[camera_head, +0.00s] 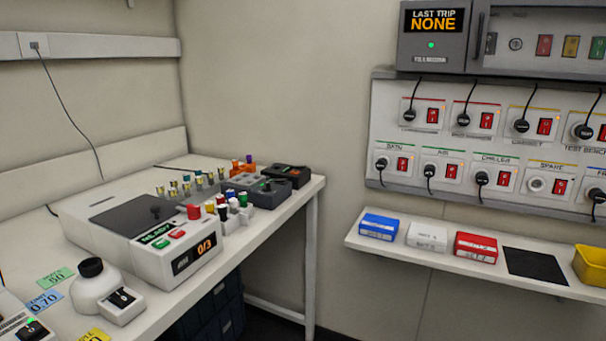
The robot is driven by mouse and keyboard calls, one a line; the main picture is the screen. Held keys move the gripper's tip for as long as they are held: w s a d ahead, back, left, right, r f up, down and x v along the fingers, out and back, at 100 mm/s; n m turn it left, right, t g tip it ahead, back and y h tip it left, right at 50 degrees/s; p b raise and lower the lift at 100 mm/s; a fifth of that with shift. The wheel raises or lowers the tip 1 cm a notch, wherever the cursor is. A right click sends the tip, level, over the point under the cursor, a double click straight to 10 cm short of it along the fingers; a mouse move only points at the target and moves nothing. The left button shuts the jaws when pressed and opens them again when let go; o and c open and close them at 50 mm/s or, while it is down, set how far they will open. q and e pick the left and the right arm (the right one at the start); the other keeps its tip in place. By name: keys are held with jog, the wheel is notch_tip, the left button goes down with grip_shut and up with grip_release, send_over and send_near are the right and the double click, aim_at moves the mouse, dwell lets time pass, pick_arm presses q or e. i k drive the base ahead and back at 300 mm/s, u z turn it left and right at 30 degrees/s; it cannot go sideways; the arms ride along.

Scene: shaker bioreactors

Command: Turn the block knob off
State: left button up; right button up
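No label in view lets me tell which part is the block knob. A small white box with a black switch or knob (122,298) sits on the bench beside a white bottle with a black cap (92,285). Another black knob (29,329) is on a white device cut off at the lower left. A grey block unit (268,191) with a dark dial-like top stands at the bench's far right end, next to a dark box (288,174). The settings of these knobs are too small to read. Neither of my grippers is in view.
A white machine (150,220) with a "0/3" display fills the bench (265,232) middle, with coloured tubes around it. A wall panel of sockets and red switches (465,150) hangs right, above a shelf (420,256) with boxes and a yellow bin (590,265).

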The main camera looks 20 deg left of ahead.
aim_at(266, 188)
jog(key=u, duration=0.35)
jog(key=i, duration=0.8)
jog(key=u, duration=1.05)
jog(key=i, duration=0.3)
jog(key=u, duration=0.25)
